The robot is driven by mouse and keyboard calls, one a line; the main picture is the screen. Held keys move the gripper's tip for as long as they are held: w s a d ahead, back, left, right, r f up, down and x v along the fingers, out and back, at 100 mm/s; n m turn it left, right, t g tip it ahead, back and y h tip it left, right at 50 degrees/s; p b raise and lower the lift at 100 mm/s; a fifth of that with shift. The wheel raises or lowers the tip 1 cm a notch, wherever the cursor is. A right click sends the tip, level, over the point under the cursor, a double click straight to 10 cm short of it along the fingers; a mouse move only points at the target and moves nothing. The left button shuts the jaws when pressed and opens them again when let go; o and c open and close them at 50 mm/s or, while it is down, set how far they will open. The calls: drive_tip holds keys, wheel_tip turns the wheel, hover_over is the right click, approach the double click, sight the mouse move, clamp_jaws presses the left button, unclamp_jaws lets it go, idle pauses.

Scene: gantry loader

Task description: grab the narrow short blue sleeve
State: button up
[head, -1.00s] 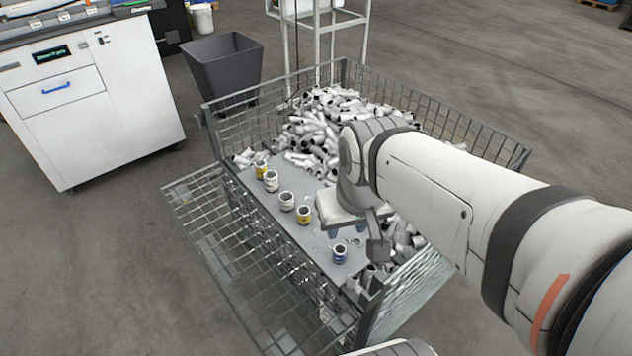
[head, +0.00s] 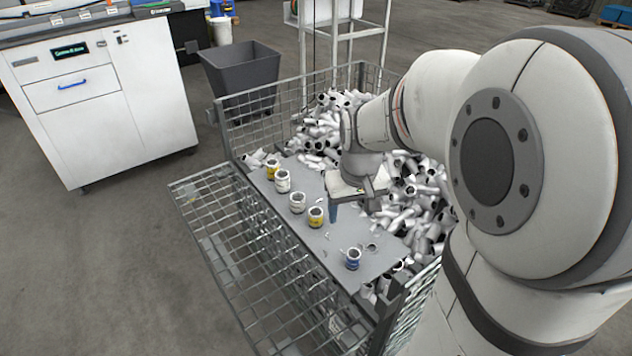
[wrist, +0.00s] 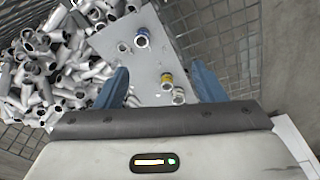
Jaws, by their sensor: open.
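The blue sleeve (head: 352,258) is a short blue ring with a pale band. It stands upright at the near end of a grey board (head: 333,248), and it also shows at the top of the wrist view (wrist: 142,37). My gripper (head: 335,211) is open and empty above the board, farther back than the blue sleeve and apart from it. In the wrist view its two blue fingers (wrist: 160,84) are spread wide. The blue sleeve is beyond the fingertips there, and a yellow sleeve (wrist: 167,80) shows between them.
Another yellow sleeve (head: 316,217) and several white and yellow ones stand in a row on the board. A heap of grey pipe fittings (head: 410,205) fills the wire cage (head: 243,135) beside the board. Cage walls rise around it. Loose rings lie near the blue sleeve.

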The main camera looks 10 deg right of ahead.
drive_tip(key=g+b, duration=0.1)
drive_tip(key=b, duration=0.5)
hover_over(354, 253)
drive_tip(key=s+a, duration=0.3)
drive_tip(key=s, duration=0.1)
wheel_tip(354, 253, down, 14)
drive_tip(key=shift+g, duration=0.3)
drive_tip(key=w+d+f+b, duration=0.1)
drive_tip(key=f, duration=0.3)
drive_tip(key=w+d+f+b, duration=0.1)
drive_tip(key=f, duration=0.4)
drive_tip(key=w+d+f+b, duration=0.1)
drive_tip(key=w+f+b, duration=0.1)
drive_tip(key=f, duration=0.2)
drive_tip(key=shift+d+f, duration=0.15)
drive_tip(key=shift+d, duration=0.05)
drive_tip(key=f, duration=0.3)
drive_tip(key=f+b, duration=0.1)
drive_tip(key=f, duration=0.2)
drive_tip(key=shift+a, duration=0.2)
drive_tip(key=shift+r, duration=0.1)
drive_tip(key=c, duration=1.2)
